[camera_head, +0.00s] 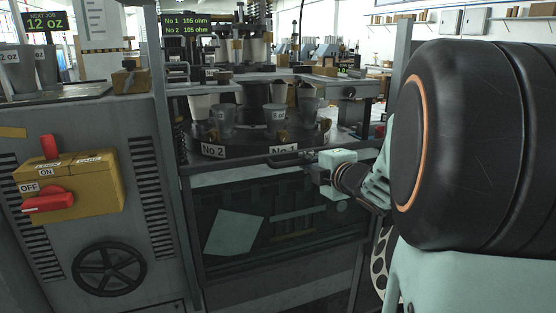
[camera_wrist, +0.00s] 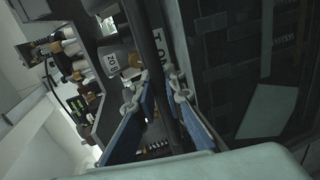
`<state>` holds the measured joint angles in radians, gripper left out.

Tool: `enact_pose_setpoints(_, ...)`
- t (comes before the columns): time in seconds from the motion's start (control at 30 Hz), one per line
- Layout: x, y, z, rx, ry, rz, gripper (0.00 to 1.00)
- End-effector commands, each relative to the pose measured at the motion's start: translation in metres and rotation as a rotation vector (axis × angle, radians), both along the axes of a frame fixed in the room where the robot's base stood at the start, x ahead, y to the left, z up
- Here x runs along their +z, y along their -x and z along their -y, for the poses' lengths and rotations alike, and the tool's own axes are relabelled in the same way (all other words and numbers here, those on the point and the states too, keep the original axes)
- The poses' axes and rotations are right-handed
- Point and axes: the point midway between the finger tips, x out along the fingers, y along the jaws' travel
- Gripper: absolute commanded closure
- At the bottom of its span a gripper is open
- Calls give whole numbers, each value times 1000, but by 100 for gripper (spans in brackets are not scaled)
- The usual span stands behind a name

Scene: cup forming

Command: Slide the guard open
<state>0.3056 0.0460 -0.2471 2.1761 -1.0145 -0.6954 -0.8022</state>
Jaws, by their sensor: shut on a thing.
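The guard (camera_head: 285,235) is a dark see-through panel in a grey frame, at the front of the machine in the head view. It covers the lower front, and the space above its top edge is uncovered. Its dark bar handle (camera_head: 283,155) runs along the top edge. My gripper (camera_head: 310,166) reaches in from the right and is shut on the handle near its right part. In the wrist view my gripper's (camera_wrist: 156,92) blue fingers stand on both sides of the dark handle bar (camera_wrist: 158,50). The exact finger contact is partly hidden.
Behind the handle is a round turntable (camera_head: 240,153) with labels "No 2" and "No 1" and several cups. At left a yellow switch box (camera_head: 95,178) with red levers and a handwheel (camera_head: 109,272) sit on the cabinet. A grey post (camera_head: 400,60) stands right of the opening.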

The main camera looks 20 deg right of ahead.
Motion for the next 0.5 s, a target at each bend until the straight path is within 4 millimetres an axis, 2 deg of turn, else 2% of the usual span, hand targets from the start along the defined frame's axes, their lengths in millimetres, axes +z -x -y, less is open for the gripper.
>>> enact_pose_setpoints(0.03, -22, 0, -1, 2, 0, -4, 100)
enact_pose_setpoints(0.2, -43, 0, -1, 2, 0, -4, 100)
enact_pose_setpoints(0.5, -52, 0, -1, 2, 0, -3, 100)
